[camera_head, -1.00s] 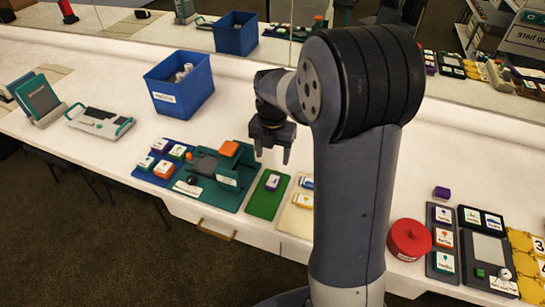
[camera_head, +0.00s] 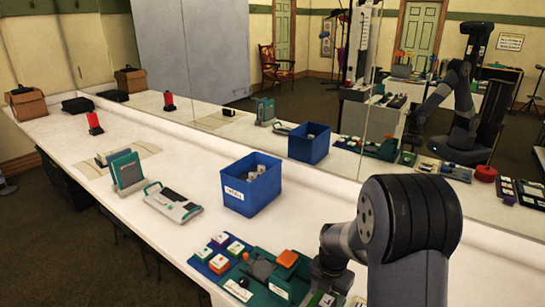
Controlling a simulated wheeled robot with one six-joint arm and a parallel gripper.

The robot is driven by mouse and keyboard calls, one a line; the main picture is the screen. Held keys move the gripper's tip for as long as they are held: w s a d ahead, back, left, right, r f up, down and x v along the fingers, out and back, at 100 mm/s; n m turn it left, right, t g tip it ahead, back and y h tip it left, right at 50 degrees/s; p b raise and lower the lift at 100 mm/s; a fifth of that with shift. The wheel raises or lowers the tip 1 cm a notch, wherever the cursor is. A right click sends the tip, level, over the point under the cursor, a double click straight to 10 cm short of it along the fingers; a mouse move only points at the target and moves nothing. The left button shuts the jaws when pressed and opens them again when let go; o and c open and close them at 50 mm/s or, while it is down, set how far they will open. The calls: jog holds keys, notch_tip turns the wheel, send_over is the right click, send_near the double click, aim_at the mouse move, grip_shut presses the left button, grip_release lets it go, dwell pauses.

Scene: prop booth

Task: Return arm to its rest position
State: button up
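My arm (camera_head: 415,225) rises at the lower right, its upper joint large in the view and its lower part cut off by the bottom edge. My gripper (camera_head: 328,286) hangs down from the wrist at the left of the arm, above the front of the white counter. Its fingers look apart with nothing between them, though they are small and dark here. Just left of it is a teal tray (camera_head: 262,284) with an orange block (camera_head: 288,258) on it. Whether the gripper touches anything below it is hard to see.
A blue bin (camera_head: 238,193) holding pale cylinders stands behind. A blue board with tiles (camera_head: 203,262), a white-and-teal device (camera_head: 173,203) and a teal stand (camera_head: 128,172) are to the left. A mirror (camera_head: 330,110) runs along the counter's back.

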jog(key=shift+r+p, duration=0.55)
jog(key=shift+r, duration=0.75)
